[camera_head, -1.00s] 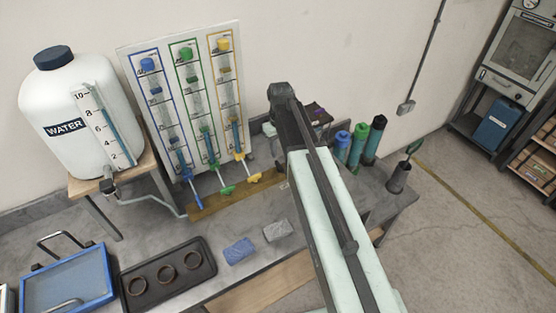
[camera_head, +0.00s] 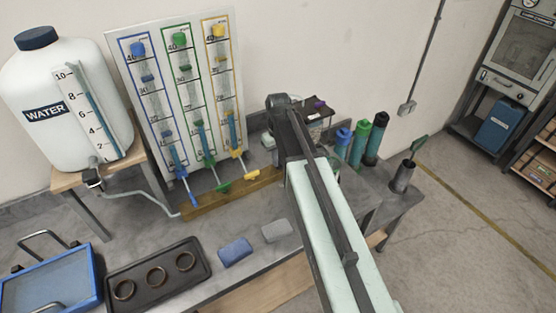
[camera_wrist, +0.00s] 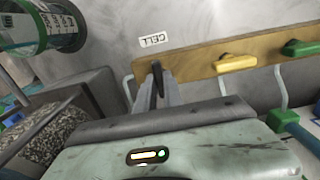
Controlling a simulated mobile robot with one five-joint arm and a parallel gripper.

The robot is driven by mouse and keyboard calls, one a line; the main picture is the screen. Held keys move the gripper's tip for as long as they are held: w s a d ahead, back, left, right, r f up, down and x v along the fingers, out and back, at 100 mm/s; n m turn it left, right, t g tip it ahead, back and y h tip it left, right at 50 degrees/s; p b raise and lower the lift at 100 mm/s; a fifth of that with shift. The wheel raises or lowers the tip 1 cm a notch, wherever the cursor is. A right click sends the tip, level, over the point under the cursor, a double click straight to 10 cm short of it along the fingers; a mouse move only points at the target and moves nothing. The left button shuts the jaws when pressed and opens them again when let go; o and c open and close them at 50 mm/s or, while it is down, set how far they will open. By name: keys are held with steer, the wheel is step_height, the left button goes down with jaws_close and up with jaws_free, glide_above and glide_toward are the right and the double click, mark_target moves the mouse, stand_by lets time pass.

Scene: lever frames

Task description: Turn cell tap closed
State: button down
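The white CELL label (camera_wrist: 153,40) is in the wrist view, just beyond a wooden rail (camera_wrist: 196,66). A dark upright lever (camera_wrist: 157,72), seemingly the cell tap's handle, stands at the rail below this label. My gripper (camera_wrist: 160,88) reaches up to it, its grey fingers close together around or against the lever's near part. I cannot tell whether they touch or grip it. In the head view my arm hides the gripper and the cell tap.
A yellow lever (camera_wrist: 237,63) and a green lever (camera_wrist: 300,48) are on the same rail to the right. The tube panel (camera_head: 170,110) and water tank (camera_head: 60,110) stand at the left. Coloured bottles (camera_head: 359,145) and a cup (camera_head: 402,177) stand right of my arm.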

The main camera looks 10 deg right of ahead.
steer(key=shift+m, duration=0.4)
steer(key=m, duration=0.8)
steer(key=shift+m, duration=0.3)
steer(key=m, duration=0.4)
steer(key=shift+m, duration=2.2)
steer(key=c, duration=1.5)
jaws_free()
steer(key=shift+o, duration=0.2)
